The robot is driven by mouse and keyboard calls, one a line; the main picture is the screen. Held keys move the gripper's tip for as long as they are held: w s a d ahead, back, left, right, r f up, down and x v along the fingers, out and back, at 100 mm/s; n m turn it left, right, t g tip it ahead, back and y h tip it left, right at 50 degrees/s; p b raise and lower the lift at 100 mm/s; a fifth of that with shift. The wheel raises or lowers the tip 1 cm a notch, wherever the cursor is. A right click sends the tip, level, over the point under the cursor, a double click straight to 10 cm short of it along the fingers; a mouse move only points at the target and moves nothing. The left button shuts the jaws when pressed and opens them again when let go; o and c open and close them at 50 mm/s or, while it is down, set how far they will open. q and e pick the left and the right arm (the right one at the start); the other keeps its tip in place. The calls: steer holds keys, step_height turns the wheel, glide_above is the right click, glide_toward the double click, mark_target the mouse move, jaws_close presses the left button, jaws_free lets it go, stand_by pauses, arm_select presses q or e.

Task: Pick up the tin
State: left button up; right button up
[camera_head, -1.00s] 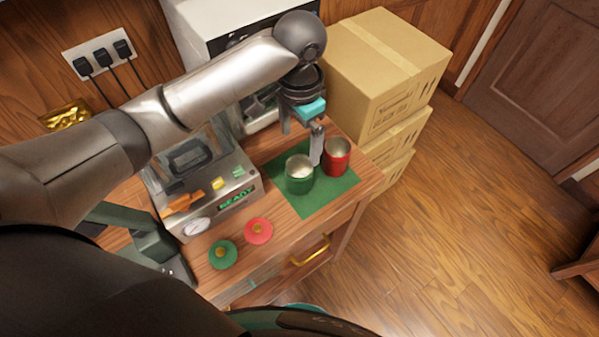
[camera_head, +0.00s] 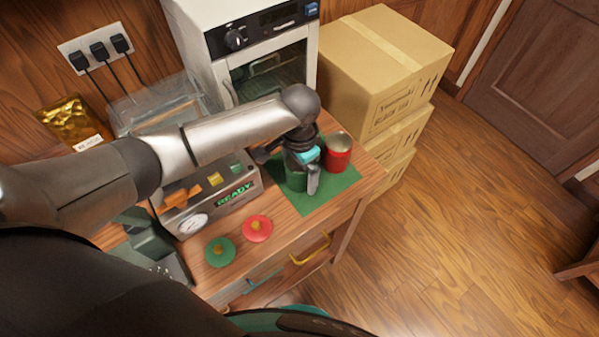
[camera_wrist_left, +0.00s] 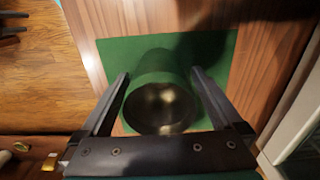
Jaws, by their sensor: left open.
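The green tin (camera_head: 296,181) stands open on the green mat (camera_head: 334,188), mostly hidden behind my left gripper (camera_head: 305,185) in the head view. In the left wrist view the green tin (camera_wrist_left: 158,100) lies between the two fingers of the left gripper (camera_wrist_left: 160,90), its dark open mouth towards the camera. The fingers are open on either side of it; I cannot tell whether they touch it. A red tin (camera_head: 338,152), also open at the top, stands on the mat to the right of the gripper. My right gripper is not in view.
A green lid (camera_head: 220,252) and a red lid (camera_head: 257,229) lie at the table's front. A machine with a READY display (camera_head: 236,193) stands to the left, and a white oven (camera_head: 205,60) behind. Cardboard boxes (camera_head: 382,70) are stacked at the right.

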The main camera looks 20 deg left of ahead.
arm_select(q)
steer(key=shift+f, duration=0.35)
steer(key=shift+c, duration=0.2)
steer(key=c, duration=1.3)
steer(key=shift+r, duration=0.15)
